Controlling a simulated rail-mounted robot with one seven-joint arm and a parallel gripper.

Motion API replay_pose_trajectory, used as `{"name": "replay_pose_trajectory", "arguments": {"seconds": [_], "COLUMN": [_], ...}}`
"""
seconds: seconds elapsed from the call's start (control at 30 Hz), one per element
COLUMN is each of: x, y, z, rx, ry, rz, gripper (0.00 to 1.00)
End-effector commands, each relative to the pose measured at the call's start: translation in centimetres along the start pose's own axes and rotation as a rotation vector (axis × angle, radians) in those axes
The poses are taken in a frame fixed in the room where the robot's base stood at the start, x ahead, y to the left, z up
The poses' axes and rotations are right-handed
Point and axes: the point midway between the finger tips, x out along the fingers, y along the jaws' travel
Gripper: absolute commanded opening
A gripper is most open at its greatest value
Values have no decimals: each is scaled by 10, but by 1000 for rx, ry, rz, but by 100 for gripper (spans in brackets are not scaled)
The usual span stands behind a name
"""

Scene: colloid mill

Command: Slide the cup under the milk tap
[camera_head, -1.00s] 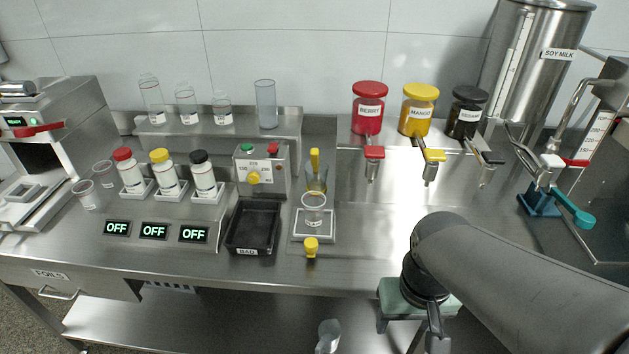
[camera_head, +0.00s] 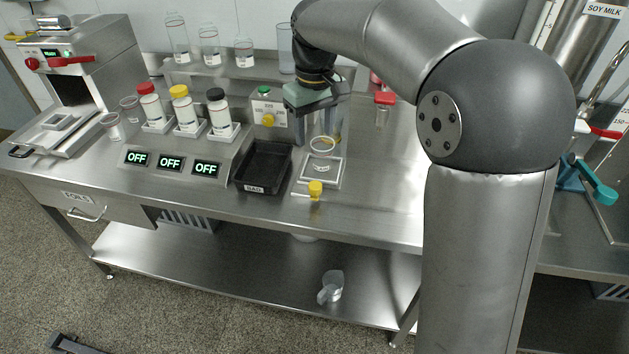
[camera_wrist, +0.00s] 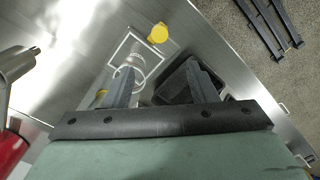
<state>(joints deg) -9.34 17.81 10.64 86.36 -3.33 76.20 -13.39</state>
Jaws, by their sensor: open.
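A clear cup (camera_head: 322,158) stands on a square plate (camera_head: 305,181) in front of the grinding machine. In the wrist view the cup (camera_wrist: 131,72) shows beyond and between my finger pads, nearer the left one. My gripper (camera_wrist: 161,85) is open and empty, apart from the cup. In the head view my gripper hangs above and behind the plate, its fingers partly hidden.
A black bin (camera_head: 263,167) sits directly left of the plate. Bottles (camera_head: 184,110) stand further left. A teal handle (camera_head: 590,180) is on the right.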

Motion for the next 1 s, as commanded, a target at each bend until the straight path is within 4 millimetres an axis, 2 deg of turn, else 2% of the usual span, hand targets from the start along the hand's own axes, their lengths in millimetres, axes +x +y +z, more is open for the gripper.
{"name": "replay_pose_trajectory", "arguments": {"seconds": [0.4,0.6,0.8,1.0], "x": [91,129,150,156], "y": [0,0,1,1], "z": [1,1,1,1], "rx": [3,3,3,3], "ry": [-4,-3,-1,2], "rz": [-1,-1,0,1], "gripper": [52,52,52,52]}}
